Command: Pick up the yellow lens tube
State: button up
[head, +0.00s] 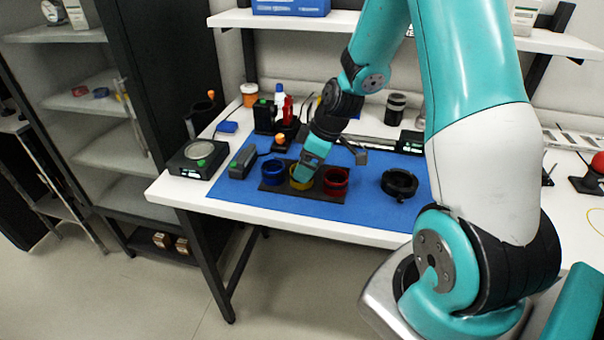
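The yellow lens tube (301,184) stands in the middle of a dark holder (322,195) on the blue mat, between a blue tube (273,174) on its left and a red tube (336,181) on its right. My gripper (303,174) reaches down from above, with its end at the yellow tube. It hides the upper part of the yellow tube. The fingertips are too small and too covered to tell whether they are around the tube or only over it, or whether they are open or shut.
A black ring mount (399,184) lies on the blue mat (230,188) to the right. A dark box with a green mark (198,158) stands at the table's left end. Small bottles (283,106) and a dark cylinder (395,109) stand behind. A shelf (290,20) hangs above.

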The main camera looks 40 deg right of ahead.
jog(key=shift+x, duration=1.7)
jog(key=c, duration=1)
jog(key=shift+c, duration=0.3)
jog(key=shift+r, duration=0.1)
